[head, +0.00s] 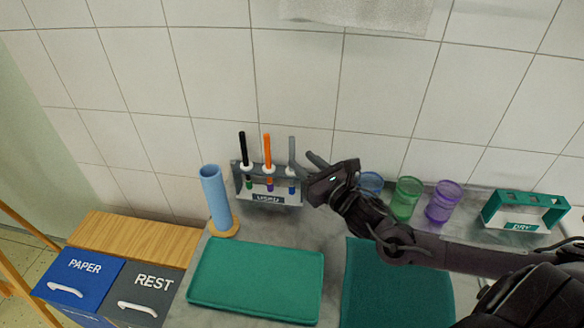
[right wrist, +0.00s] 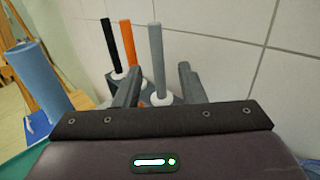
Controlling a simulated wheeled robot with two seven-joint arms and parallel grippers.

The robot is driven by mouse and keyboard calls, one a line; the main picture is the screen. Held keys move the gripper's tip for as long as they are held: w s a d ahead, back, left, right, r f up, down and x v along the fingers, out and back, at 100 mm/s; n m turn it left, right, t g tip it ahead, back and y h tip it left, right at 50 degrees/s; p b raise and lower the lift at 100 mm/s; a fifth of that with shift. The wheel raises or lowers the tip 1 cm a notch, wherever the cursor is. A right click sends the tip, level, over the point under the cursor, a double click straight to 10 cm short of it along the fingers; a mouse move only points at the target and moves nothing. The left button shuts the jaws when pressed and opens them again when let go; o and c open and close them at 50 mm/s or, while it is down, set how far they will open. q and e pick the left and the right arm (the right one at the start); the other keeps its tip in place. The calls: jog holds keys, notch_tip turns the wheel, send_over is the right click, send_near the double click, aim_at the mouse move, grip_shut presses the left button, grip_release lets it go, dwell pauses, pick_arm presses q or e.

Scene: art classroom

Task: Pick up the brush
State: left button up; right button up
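Three upright brushes stand in a grey rack (head: 268,198) labelled USED: a black-handled brush (head: 242,147), an orange-handled brush (head: 267,148) and a grey-handled brush (head: 291,151). My right gripper (head: 301,160) is beside the grey-handled brush, at the rack's right end. In the right wrist view its two fingers (right wrist: 158,82) are apart, with the grey-handled brush (right wrist: 156,45) showing in the gap between them. The fingers are not closed on it; whether one touches it I cannot tell. My left gripper is out of view.
A blue cylinder (head: 215,198) stands left of the rack. Blue, green (head: 406,199) and purple (head: 443,203) cups stand to the right, then a green DRY rack (head: 525,212). The tiled wall (head: 300,90) is close behind.

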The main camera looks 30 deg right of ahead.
aim_at(294, 155)
jog(key=shift+w+a+r, duration=0.1)
jog(key=shift+w, duration=0.15)
jog(key=w, duration=0.1)
jog(key=w+p, duration=0.1)
jog(key=w, duration=0.1)
jog(key=w+a, duration=0.1)
jog(key=shift+w+f, duration=0.25)
jog(key=shift+w, duration=0.15)
jog(key=shift+d, duration=0.1)
grip_shut()
